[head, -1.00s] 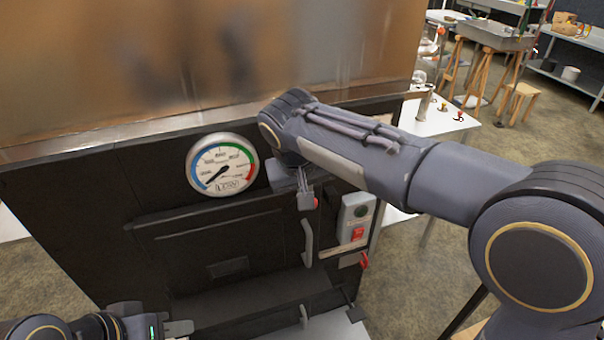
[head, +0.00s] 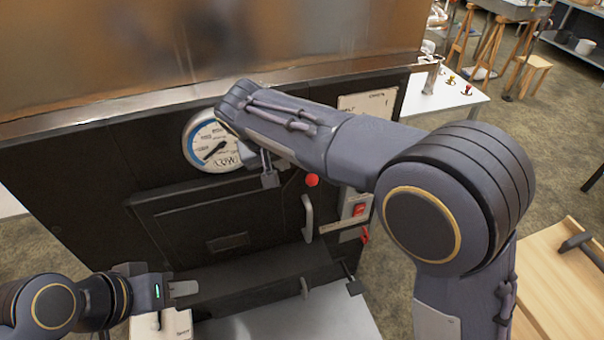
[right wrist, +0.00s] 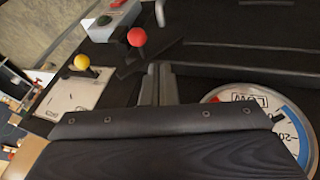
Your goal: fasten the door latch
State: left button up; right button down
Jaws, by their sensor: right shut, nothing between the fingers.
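The black firebox door (head: 215,225) has a vertical grey handle (head: 308,219) near its right edge. A red ball knob (head: 311,180) sits just above the handle. In the right wrist view this red knob (right wrist: 137,37) tops a short dark lever beside the door edge. My right gripper (head: 268,176) is in front of the door's upper right, left of the red knob and apart from it. Its fingers (right wrist: 158,85) are shut and empty. My left gripper (head: 184,289) is low at the left, in front of the door's lower part; its jaw opening is unclear.
A round gauge (head: 208,143) is above the door, partly hidden by my right arm. A grey box with a red switch (head: 358,210) is right of the handle. A yellow knob (right wrist: 82,61) stands on a pale plate. A wooden table (head: 560,290) is at the right.

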aim_at(314, 178)
jog(key=w+d+f+p, duration=0.1)
jog(key=w+d+f, duration=0.2)
jog(key=f, duration=0.4)
jog(key=shift+w+d+f, duration=0.2)
jog(key=shift+d+f, duration=0.05)
jog(key=shift+d, duration=0.4)
jog(key=shift+d, duration=0.15)
jog(key=shift+d+f+y, duration=0.1)
jog(key=shift+d+y, duration=0.1)
jog(key=shift+y, duration=0.1)
jog(key=shift+w+d, duration=0.15)
jog(key=shift+d, duration=0.05)
jog(key=shift+w+d+f+m+g+y+b, duration=0.15)
jog(key=shift+d+f+g+y+b, duration=0.15)
jog(key=shift+d+y, duration=0.2)
jog(key=shift+w+d+f+m+g+y+b, duration=0.15)
jog(key=shift+d+y+b, duration=0.25)
jog(key=shift+y, duration=0.2)
jog(key=w+d+f+m+g+y+b, duration=0.1)
jog(key=d+f+g+y+b, duration=0.1)
jog(key=d+f+y+b, duration=0.2)
jog(key=shift+w+d+f+y+b, duration=0.3)
jog(key=shift+f+y+b, duration=0.35)
jog(key=shift+y, duration=0.55)
